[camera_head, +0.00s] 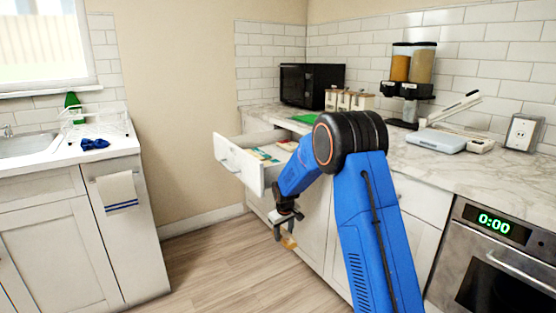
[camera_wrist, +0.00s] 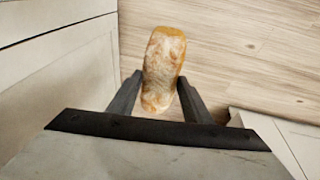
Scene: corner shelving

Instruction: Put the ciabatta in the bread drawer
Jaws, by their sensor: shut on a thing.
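My gripper (camera_head: 288,226) points down in the head view, in front of the cabinet fronts and lower than the open drawer. It is shut on the ciabatta (camera_head: 289,242), which shows as a small tan piece below the fingers. In the wrist view the ciabatta (camera_wrist: 162,65) is a long, floury golden loaf between the two fingers (camera_wrist: 158,97), with bare floor beyond it. The open white drawer (camera_head: 240,168) juts out under the counter, to the left of my arm. Some flat packets (camera_head: 268,153) lie in it; my arm hides its right part.
The counter (camera_head: 440,160) holds a black microwave (camera_head: 308,86), jars (camera_head: 348,100), a cereal dispenser (camera_head: 408,75), a scale (camera_head: 436,140) and a green board (camera_head: 304,118). A sink counter (camera_head: 70,155) stands at left. The floor (camera_head: 215,262) between is clear.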

